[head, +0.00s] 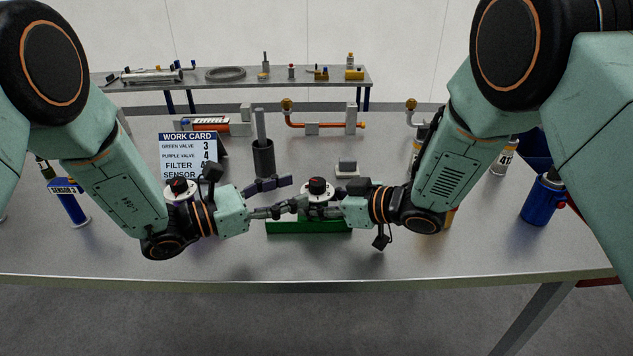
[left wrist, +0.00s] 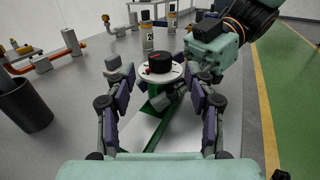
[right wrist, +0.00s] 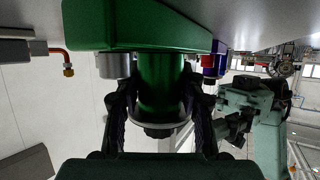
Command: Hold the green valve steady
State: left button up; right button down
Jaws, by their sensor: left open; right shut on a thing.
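The green valve has a green base (head: 308,227), a white dial plate and a black knob (head: 318,186) with a red mark. It stands upright near the table's front, between my arms. My right gripper (right wrist: 160,105) is shut on its green body (right wrist: 160,82), below the dial; the right wrist view is upside down. My left gripper (head: 288,195) is open to the left of the valve. In the left wrist view its fingers (left wrist: 159,75) are spread, with the knob (left wrist: 159,63) showing between and beyond them; I cannot tell whether they touch.
Another knobbed valve (head: 180,186) is partly hidden behind my left arm. A dark cup (head: 263,160) holding a grey rod and a work card (head: 188,154) stand behind. A blue can (head: 545,199) is at the right, and a blue sensor (head: 72,206) at the left. The table's front edge is clear.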

aim_at(317, 182)
pick_arm(q)
jog(key=x, duration=0.6)
jog(key=shift+w+d, duration=0.1)
jog(key=shift+d, duration=0.05)
grip_shut()
dwell(0.4)
